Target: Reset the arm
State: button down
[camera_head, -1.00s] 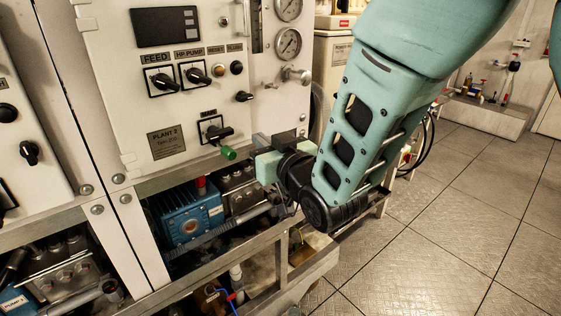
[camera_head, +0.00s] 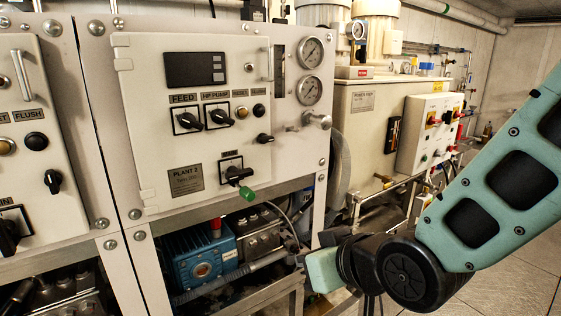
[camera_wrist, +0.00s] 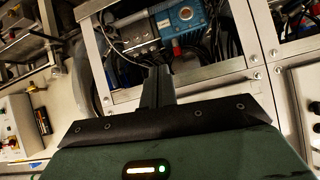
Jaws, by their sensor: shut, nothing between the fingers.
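My gripper (camera_wrist: 158,75) shows in the wrist view as dark fingers closed together, with nothing between them. In the head view, my teal and black wrist is at the lower right, below and to the right of the Plant 2 panel (camera_head: 145,160). My fingertips are hard to make out there. The wrist view looks at the frame opening with a blue pump (camera_wrist: 173,18); the pump also shows in the head view (camera_head: 198,258).
Metal frame rails (camera_head: 232,204) run below the panel. Two gauges (camera_head: 310,90) and a valve knob (camera_head: 317,120) stick out at its right. A beige cabinet (camera_head: 363,125) and a white control box (camera_head: 428,130) stand further back. Open floor lies at the lower right.

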jog(key=s+d+f+n+g+h, duration=0.1)
jog(key=s+d+g+h, duration=0.2)
jog(key=s, duration=0.5)
jog(key=s+d+f+n+g+h, duration=0.1)
jog(key=s+d+g+h, duration=0.1)
jog(key=s+d+g, duration=0.4)
jog(key=s, duration=0.3)
jog(key=shift+h, duration=0.4)
jog(key=c, duration=2.1)
grip_release()
jog(key=shift+c, duration=0.2)
